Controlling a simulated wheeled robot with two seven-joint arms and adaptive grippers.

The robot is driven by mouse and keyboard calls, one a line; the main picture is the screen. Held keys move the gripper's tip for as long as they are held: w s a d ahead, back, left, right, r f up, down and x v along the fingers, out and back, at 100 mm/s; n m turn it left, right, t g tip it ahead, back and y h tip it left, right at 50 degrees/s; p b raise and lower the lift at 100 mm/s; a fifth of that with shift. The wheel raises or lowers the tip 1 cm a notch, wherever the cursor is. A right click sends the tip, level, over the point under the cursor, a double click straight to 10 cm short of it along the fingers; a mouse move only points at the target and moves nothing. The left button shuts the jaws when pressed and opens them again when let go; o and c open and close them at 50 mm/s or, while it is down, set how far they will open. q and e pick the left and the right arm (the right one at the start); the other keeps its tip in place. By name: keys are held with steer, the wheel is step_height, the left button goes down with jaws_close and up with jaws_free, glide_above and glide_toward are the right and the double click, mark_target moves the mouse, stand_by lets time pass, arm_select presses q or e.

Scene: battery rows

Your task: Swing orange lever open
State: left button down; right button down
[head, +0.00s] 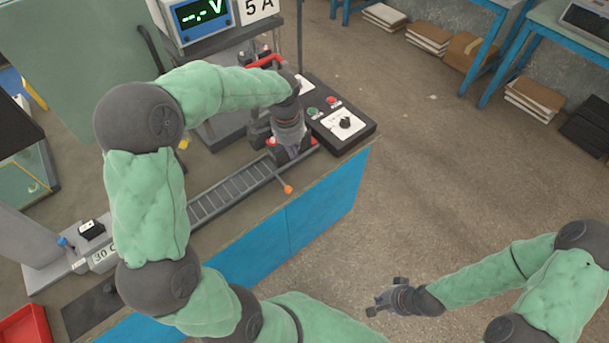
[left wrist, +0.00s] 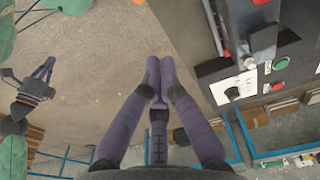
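The orange lever (head: 287,189) shows its orange knob at the end of a thin rod, at the front edge of the slotted track, in the head view. My left gripper (head: 291,152) is behind and slightly right of this knob, above the bench edge and apart from the knob. In the left wrist view the left gripper's fingertips (left wrist: 158,78) meet, with nothing seen between them. The lever is not clearly seen in that view. My right gripper (head: 386,298) is over the floor at the lower right, with its fingers apart and empty.
A black control box (head: 345,125) with red and green buttons and a knob sits right of my left gripper. The slotted track (head: 225,195) runs along the bench. A meter (head: 200,14) stands behind. A red tray (head: 25,325) is at lower left.

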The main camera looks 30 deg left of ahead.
arm_select(q)
steer(key=shift+w+r, duration=0.1)
steer(key=shift+r, duration=0.15)
steer(key=b, duration=0.4)
glide_above(283, 182)
steer(key=w+d, duration=0.3)
step_height(283, 182, down, 10)
steer(key=shift+s+a+f+b, duration=0.2)
steer(key=shift+s+f+b, duration=0.2)
steer(key=shift+f, duration=0.2)
steer(key=shift+s+a+f+b, duration=0.25)
steer(key=shift+s+f, duration=0.15)
steer(key=shift+f, duration=0.2)
steer(key=shift+s+a+f, duration=0.1)
steer(key=shift+s+f, duration=0.15)
steer(key=shift+f, duration=0.1)
steer(key=shift+s, duration=0.1)
